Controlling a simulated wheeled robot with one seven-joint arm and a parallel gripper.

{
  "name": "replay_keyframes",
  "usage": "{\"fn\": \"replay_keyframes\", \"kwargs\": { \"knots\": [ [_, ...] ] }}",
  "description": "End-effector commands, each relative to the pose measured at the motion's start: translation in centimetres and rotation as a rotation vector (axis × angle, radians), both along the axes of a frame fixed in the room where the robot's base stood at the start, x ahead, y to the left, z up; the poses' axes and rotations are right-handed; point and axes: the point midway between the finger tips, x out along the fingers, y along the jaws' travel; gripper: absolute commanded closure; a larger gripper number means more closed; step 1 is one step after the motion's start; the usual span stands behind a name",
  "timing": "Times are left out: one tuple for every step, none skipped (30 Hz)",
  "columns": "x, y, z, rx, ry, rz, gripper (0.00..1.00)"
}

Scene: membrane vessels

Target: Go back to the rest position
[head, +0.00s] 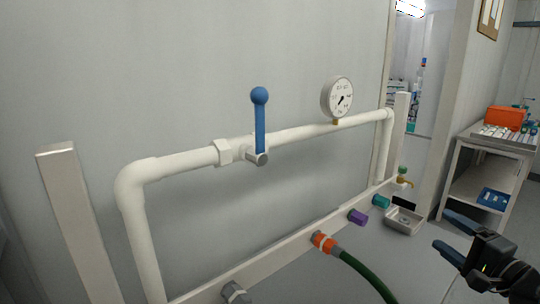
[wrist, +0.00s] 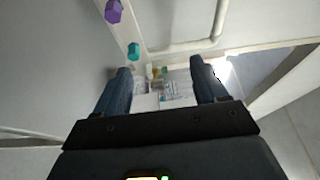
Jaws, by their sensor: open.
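My gripper (head: 447,236) is at the lower right of the head view, black with two blue fingers. The fingers are apart, with nothing between them. In the wrist view the gripper (wrist: 164,82) points toward the lower rail, and its two fingers are spread wide. It is apart from the white pipe (head: 185,162) and from the blue lever handle (head: 260,122), which stands upright on the pipe.
A gauge (head: 337,98) sits on the pipe. The rail has an orange fitting with a green hose (head: 360,275), a purple cap (head: 357,216) and a teal cap (head: 381,201). A small basin (head: 404,220) lies under a tap. A side table (head: 485,165) stands at the right.

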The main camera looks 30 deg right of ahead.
Motion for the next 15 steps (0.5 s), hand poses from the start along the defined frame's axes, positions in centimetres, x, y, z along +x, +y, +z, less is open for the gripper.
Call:
{"fn": "replay_keyframes", "kwargs": {
  "knots": [
    [0.1,0.3,-0.2,0.0,0.005,0.001,0.28],
    [0.2,0.6,-0.6,-0.002,0.012,0.001,0.28],
    [0.3,0.9,-0.9,-0.005,0.021,-0.001,0.28],
    [0.4,1.1,-1.1,-0.008,0.028,-0.003,0.28],
    [0.5,1.4,-1.4,-0.01,0.034,-0.004,0.28],
    [0.6,1.8,-1.8,-0.013,0.043,-0.005,0.28],
    [0.6,2.1,-2.1,-0.017,0.051,-0.006,0.28],
    [0.7,2.3,-2.3,-0.021,0.058,-0.008,0.28],
    [0.8,2.8,-2.8,-0.026,0.07,-0.01,0.28],
    [0.8,3.2,-3.1,-0.03,0.079,-0.01,0.28],
    [0.9,3.5,-3.4,-0.035,0.088,-0.011,0.28],
    [1.0,4.2,-3.9,-0.042,0.103,-0.013,0.28],
    [1.0,4.6,-4.3,-0.048,0.113,-0.013,0.28],
    [1.1,5.1,-4.7,-0.055,0.127,-0.014,0.28],
    [1.1,5.8,-5.3,-0.067,0.144,-0.015,0.28]
  ]
}}
